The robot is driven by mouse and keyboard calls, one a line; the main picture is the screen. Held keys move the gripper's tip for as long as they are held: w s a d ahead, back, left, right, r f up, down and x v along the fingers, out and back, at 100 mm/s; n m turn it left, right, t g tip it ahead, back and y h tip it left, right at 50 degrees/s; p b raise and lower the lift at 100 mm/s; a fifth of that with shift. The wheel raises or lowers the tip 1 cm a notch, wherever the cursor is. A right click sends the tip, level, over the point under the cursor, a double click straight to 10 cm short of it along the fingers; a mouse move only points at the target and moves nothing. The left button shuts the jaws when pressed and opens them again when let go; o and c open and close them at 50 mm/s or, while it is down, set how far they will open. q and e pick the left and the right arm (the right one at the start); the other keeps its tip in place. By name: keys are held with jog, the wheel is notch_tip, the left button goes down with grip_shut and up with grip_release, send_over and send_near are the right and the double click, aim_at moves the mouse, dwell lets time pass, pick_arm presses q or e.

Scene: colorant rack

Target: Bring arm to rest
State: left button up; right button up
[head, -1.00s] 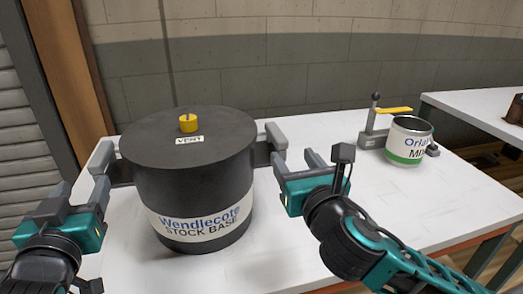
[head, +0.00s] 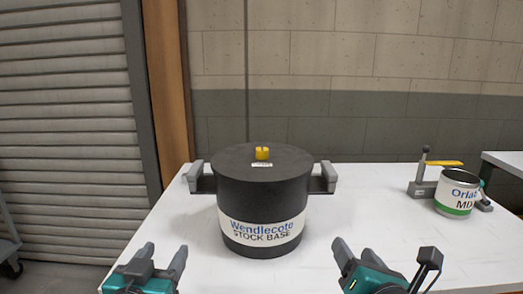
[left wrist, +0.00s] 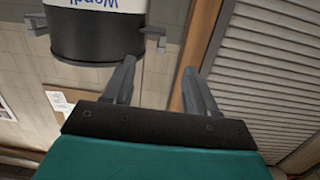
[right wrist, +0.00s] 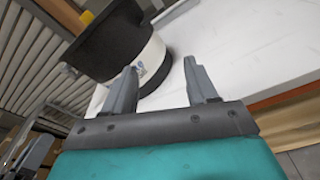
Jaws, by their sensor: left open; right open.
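My left gripper (head: 158,262) is open and empty in front of the table's left part in the head view. It also shows open in the left wrist view (left wrist: 162,88). My right gripper (head: 357,258) is open and empty at the front, right of the black pot, and shows open in the right wrist view (right wrist: 160,85). The black pot (head: 250,195), labelled Wendlecote Stock Base, stands upright on the white table (head: 360,215) between and beyond the grippers. It has a yellow vent knob (head: 262,153) on its lid and two grey side handles. Neither gripper touches it.
A white and green mixing can (head: 457,193) stands at the right beside a grey clamp fixture with a yellow lever (head: 444,163). A brick wall is behind the table, and a grey shutter (head: 65,110) is at the left.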

pick_arm(q)
jog(key=s+f+m+g+p, duration=0.1)
jog(key=s+f+g+p, duration=0.1)
jog(key=s+f, duration=0.5)
jog(key=s+f+g+h+p, duration=0.1)
jog(key=s+f+g+p, duration=0.2)
jog(key=s+f, duration=0.5)
notch_tip(320, 180, down, 8)
jog(key=shift+s+a+r+m+g, duration=0.15)
jog(key=shift+s+r+m+g, duration=0.1)
jog(key=shift+m+g, duration=0.25)
pick_arm(e)
jog(key=s+f+m+g, duration=0.3)
jog(key=s+f+m, duration=0.5)
jog(key=f+m, duration=0.3)
jog(key=s+f+m+g+y, duration=0.1)
jog(key=s+f+m, duration=0.6)
jog(key=m, duration=1.1)
notch_tip(320, 180, down, 5)
jog(key=shift+s+d+r+g, duration=0.2)
jog(key=shift+s+d+g, duration=0.25)
jog(key=shift+g, duration=0.45)
jog(key=shift+o, duration=0.2)
